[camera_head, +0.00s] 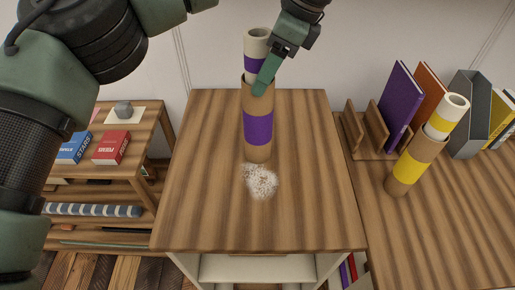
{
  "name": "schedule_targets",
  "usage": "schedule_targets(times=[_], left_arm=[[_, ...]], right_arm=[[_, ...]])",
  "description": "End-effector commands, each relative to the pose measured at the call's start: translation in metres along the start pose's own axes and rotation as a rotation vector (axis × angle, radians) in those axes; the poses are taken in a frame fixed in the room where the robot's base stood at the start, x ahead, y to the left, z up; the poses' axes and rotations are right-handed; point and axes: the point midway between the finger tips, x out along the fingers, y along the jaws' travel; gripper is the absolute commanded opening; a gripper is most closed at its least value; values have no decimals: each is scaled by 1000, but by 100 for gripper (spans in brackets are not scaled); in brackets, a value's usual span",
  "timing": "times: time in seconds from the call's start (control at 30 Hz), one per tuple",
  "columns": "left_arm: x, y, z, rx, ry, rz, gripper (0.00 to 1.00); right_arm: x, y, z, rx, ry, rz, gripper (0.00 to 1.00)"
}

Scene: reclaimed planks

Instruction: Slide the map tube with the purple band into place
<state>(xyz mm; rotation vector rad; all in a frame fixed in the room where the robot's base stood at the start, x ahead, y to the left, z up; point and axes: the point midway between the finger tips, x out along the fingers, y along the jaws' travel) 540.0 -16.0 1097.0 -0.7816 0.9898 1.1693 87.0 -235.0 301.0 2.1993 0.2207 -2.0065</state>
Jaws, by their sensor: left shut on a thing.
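The map tube (257,42) is cream with a purple band and an open top. It stands upright with its lower part inside a brown cylindrical holder (258,150) that also has a purple band. The holder stands on the middle wooden table. My left gripper (265,80) is shut on the map tube, reaching down from the upper right, with a green finger in front of the holder's rim. The finger hides part of the rim, and the tube's lower end is hidden inside. My right gripper is not in view.
A cream tube with a yellow band (445,112) sits in a tilted-looking yellow-banded holder (411,168) at right. Purple and orange books (401,100) stand in a wooden rack nearby. A white speckled patch (262,181) marks the table (250,225), whose front is clear. Shelves (150,135) stand left.

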Motion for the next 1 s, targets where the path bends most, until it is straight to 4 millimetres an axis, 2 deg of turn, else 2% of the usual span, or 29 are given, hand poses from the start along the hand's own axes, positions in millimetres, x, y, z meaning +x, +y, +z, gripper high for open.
schedule_targets(times=[0.4,0.77,0.8,0.9,1.0], left_arm=[[2,-28,6,-1,1,0,10],[3,-33,7,1,0,0,10],[3,-33,7,1,0,0,62],[3,-33,7,0,0,0,90],[3,-33,7,0,0,1,93]], right_arm=[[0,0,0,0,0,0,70],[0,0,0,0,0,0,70],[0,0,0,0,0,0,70],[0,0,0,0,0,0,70],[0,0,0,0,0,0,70]])
